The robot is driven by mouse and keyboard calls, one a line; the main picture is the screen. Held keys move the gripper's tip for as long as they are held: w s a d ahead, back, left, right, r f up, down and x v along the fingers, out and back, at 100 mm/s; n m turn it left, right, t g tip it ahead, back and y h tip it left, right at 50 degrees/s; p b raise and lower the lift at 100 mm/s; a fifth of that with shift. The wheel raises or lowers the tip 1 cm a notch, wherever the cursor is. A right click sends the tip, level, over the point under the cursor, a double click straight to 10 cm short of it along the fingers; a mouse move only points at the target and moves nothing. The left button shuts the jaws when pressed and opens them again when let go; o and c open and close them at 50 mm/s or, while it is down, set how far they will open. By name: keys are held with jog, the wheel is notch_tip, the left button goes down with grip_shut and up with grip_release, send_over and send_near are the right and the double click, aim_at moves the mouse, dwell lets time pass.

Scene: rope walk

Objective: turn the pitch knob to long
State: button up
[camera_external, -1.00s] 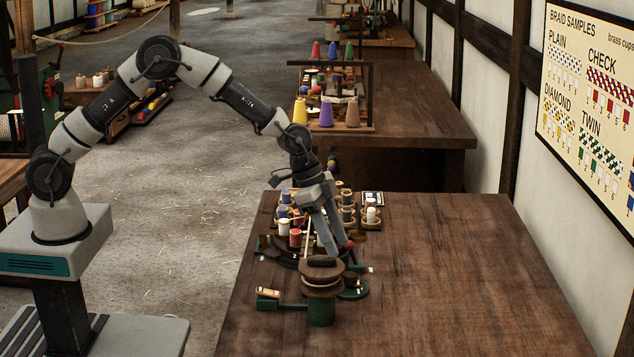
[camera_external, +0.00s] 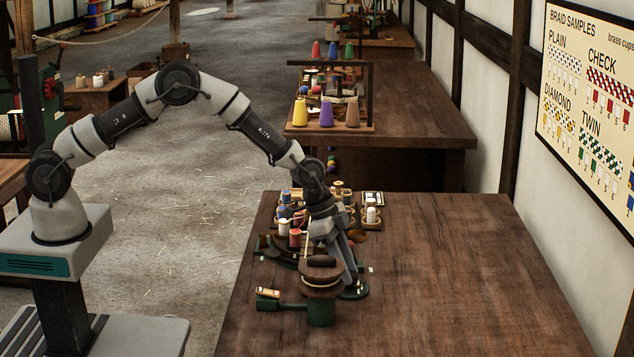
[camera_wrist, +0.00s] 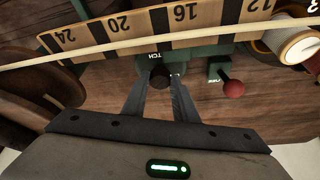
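The pitch knob (camera_wrist: 160,75) is a small dark round knob on a green mount in the wrist view. Part of its label, "TCH", shows just above it. My gripper (camera_wrist: 160,84) has one finger on each side of the knob, with the tips close to its sides. I cannot tell whether they press on it. A small white mark beside the right fingertip is too small to read, and the knob's setting is hidden. In the external view my gripper (camera_external: 353,284) points down at the green-based machine (camera_external: 320,312), behind its round brown top; the knob is hidden there.
A number scale (camera_wrist: 150,30) and a pale rod (camera_wrist: 100,51) cross above the knob. A red-ball lever (camera_wrist: 233,88) stands close to the right, with a white spool (camera_wrist: 298,44) beyond. Several spools crowd the table behind the machine. The table's right side (camera_external: 470,280) is clear.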

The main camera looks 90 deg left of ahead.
jog(key=shift+c, duration=1.3)
jog(key=shift+d+f+n+y+b, duration=0.2)
jog(key=shift+n+y+b, duration=0.1)
jog(key=shift+n+b, duration=0.3)
jog(key=n+y, duration=0.1)
jog(key=n, duration=0.2)
jog(key=shift+r, duration=0.15)
jog(key=o, duration=1.1)
jog(key=shift+c, duration=0.2)
jog(key=shift+r, duration=0.15)
jog(key=v, duration=1.7)
jog(key=shift+s, duration=0.15)
